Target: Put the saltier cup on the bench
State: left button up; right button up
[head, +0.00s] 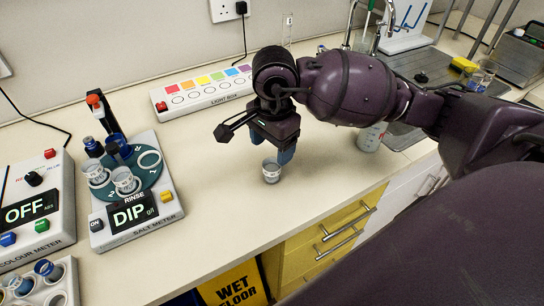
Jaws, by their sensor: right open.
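My right gripper (273,150) points down over the bench (215,245), its fingers open. A small clear cup with a pale label (271,173) stands upright on the bench just below it. I cannot tell whether the fingers touch this cup. The salt meter (151,222) at the left shows "DIP g/l". An empty white ring (149,161) is at the plate's right. My left gripper is not in view.
The colour meter (53,230), showing "OFF", stands at the far left, with a white rack (62,285) in front. The light box (205,98) lies along the wall. The front middle bench is clear.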

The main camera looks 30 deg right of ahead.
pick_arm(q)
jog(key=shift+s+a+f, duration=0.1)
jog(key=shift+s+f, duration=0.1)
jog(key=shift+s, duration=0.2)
pick_arm(e)
notch_tip(320, 180, up, 6)
jog(key=shift+r, duration=0.15)
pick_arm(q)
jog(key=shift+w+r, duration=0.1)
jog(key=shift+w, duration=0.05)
pick_arm(e)
jog(key=shift+s, duration=0.1)
